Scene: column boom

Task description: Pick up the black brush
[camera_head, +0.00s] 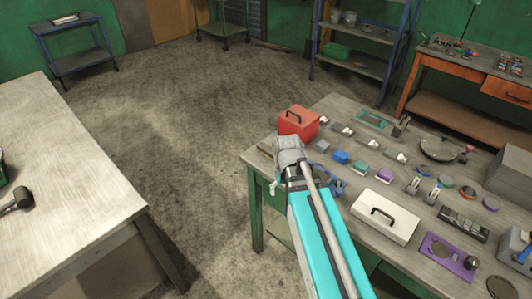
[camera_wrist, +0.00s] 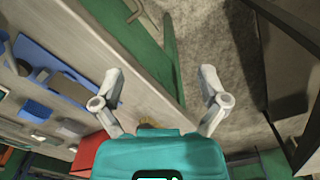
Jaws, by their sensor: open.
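I cannot make out for certain which thing is the black brush. A dark object with a short handle (camera_head: 17,201) lies at the left edge of the head view, on the left table; it may be a brush or another tool. My gripper (camera_wrist: 162,74) shows in the wrist view with its two grey fingers spread wide and nothing between them. It hangs by the near left edge of the right-hand table (camera_head: 262,156). In the head view my own arm mostly hides it.
The right-hand table carries a red box (camera_head: 299,123), a white box with a black handle (camera_head: 384,217), a purple plate (camera_head: 447,257) and several small blocks. The left table (camera_head: 75,165) is mostly bare. Open concrete floor (camera_head: 190,120) lies between the tables. A blue shelf rack (camera_head: 355,62) stands behind.

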